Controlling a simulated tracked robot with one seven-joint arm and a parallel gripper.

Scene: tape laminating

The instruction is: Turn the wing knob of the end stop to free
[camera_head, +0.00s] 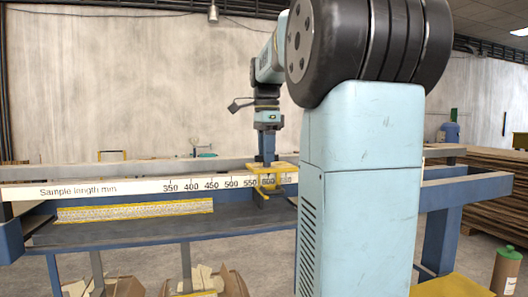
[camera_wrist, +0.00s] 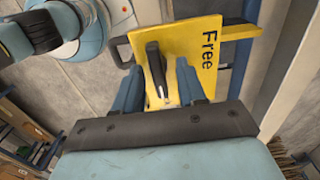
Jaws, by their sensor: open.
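The end stop is a yellow plate (camera_wrist: 178,38) with the word "Free" in black on its right part in the wrist view. The dark wing knob (camera_wrist: 153,58) stands on this plate, its wing running roughly up and down in the picture, not towards the word. My gripper (camera_wrist: 159,72) is open, with one blue finger on each side of the knob. I cannot tell whether either finger touches it.
The white scale strip (camera_head: 120,188) marked "Sample length mm" runs along the rail. A yellow-edged strip (camera_head: 135,210) lies on the dark bench (camera_head: 150,233) below. Cardboard boxes (camera_head: 237,285) stand under the bench.

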